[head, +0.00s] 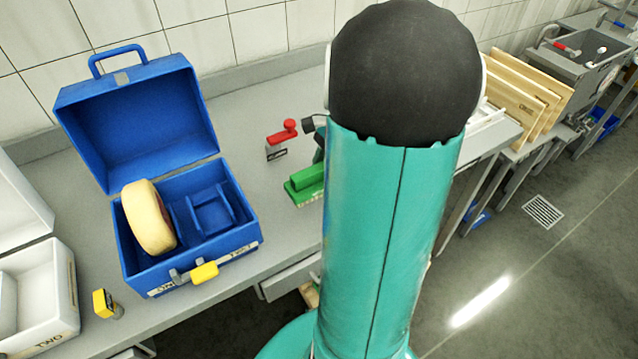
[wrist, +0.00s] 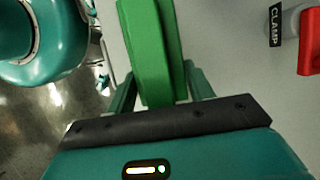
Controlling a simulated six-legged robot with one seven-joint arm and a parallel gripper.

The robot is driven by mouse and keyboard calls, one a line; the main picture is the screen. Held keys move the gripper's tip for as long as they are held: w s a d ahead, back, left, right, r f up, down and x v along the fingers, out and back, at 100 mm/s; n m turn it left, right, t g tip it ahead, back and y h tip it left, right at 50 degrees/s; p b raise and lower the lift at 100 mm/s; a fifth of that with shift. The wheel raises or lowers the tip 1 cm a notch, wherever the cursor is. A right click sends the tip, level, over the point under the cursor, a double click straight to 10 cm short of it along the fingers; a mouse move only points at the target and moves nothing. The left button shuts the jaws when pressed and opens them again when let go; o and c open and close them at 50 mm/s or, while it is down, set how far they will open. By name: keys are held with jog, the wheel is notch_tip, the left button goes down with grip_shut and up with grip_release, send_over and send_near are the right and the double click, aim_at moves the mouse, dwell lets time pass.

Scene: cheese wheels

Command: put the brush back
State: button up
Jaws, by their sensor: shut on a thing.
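The green brush (head: 306,184) is on or just above the grey counter, with its pale bristle edge facing down. I cannot tell whether it touches the counter. In the wrist view its green body (wrist: 148,50) lies between the fingers of my gripper (wrist: 158,85), which is shut on it. In the head view my teal arm hides most of the gripper and the right end of the brush.
A red-handled clamp (head: 283,134) stands just behind the brush; it also shows in the wrist view (wrist: 309,45). An open blue case (head: 135,230) holding a cheese wheel (head: 149,217) is on the left. White bins (head: 62,285) stand further left. Bare counter lies between case and brush.

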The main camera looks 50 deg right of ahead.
aim_at(319, 182)
jog(key=shift+w+a+f, duration=0.15)
jog(key=shift+w+f, duration=0.05)
jog(key=shift+f, duration=0.1)
jog(key=f, duration=0.3)
jog(key=shift+w+a+f, duration=0.1)
jog(key=shift+w+a, duration=0.1)
jog(key=shift+w, duration=0.2)
jog(key=shift+f, duration=0.4)
jog(key=shift+f, duration=0.1)
jog(key=o, duration=1.3)
jog(key=shift+c, duration=0.2)
